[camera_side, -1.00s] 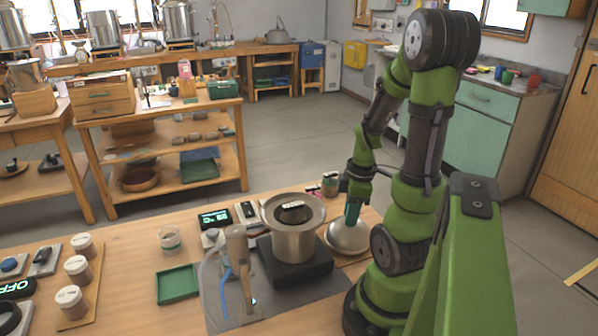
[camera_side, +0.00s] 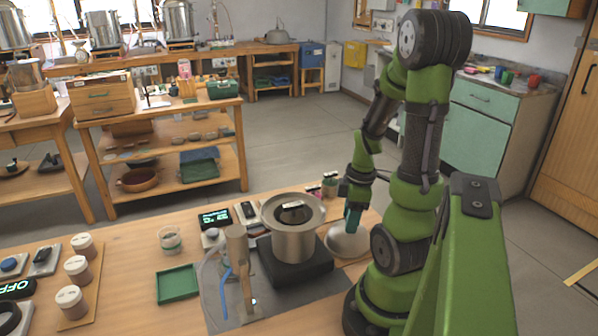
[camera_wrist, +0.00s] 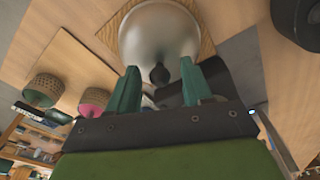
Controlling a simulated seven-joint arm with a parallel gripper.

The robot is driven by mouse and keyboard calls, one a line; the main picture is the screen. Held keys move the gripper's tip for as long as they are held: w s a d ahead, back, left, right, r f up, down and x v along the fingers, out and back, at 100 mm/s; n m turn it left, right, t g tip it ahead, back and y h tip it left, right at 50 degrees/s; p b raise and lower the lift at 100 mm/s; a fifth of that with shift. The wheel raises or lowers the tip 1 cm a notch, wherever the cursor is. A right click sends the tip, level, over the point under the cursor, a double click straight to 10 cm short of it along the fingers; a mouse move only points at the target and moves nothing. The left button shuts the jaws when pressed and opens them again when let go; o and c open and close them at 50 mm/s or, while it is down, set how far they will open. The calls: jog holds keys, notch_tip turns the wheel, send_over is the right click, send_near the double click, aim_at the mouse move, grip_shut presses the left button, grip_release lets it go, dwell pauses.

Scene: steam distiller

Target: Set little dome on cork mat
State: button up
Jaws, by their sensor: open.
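The little dome (camera_side: 347,244) is a silvery metal dome with a dark knob. It rests on the square cork mat (camera_wrist: 206,42) at the right of the work table. In the wrist view the dome (camera_wrist: 158,32) covers most of the mat, with cork showing around its edge. My gripper (camera_side: 352,220) is over the dome, pointing down. In the wrist view its two green fingers (camera_wrist: 158,78) are spread on either side of the dark knob. They appear apart from it.
A metal pot (camera_side: 293,240) with a wide rim stands on a black hotplate (camera_side: 300,272) left of the dome. A green tray (camera_side: 178,284), a glass jar (camera_side: 170,240) and lidded jars (camera_side: 78,270) are farther left. A lit display (camera_side: 214,219) stands behind.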

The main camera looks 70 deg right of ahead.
notch_tip(320, 180, up, 12)
jog(key=w+a+r+m+t, duration=0.2)
jog(key=w+a, duration=0.1)
jog(key=a, duration=0.4)
jog(key=w+a+r+m+t+y, duration=0.1)
jog(key=w+a+r+m+t, duration=0.1)
jog(key=a, duration=0.6)
jog(key=w+a+r+m+t, duration=0.2)
jog(key=w+a+m, duration=0.2)
jog(key=a, duration=0.4)
jog(key=shift+w+a+y, duration=0.25)
jog(key=shift+w+y, duration=0.15)
jog(key=shift+w, duration=0.45)
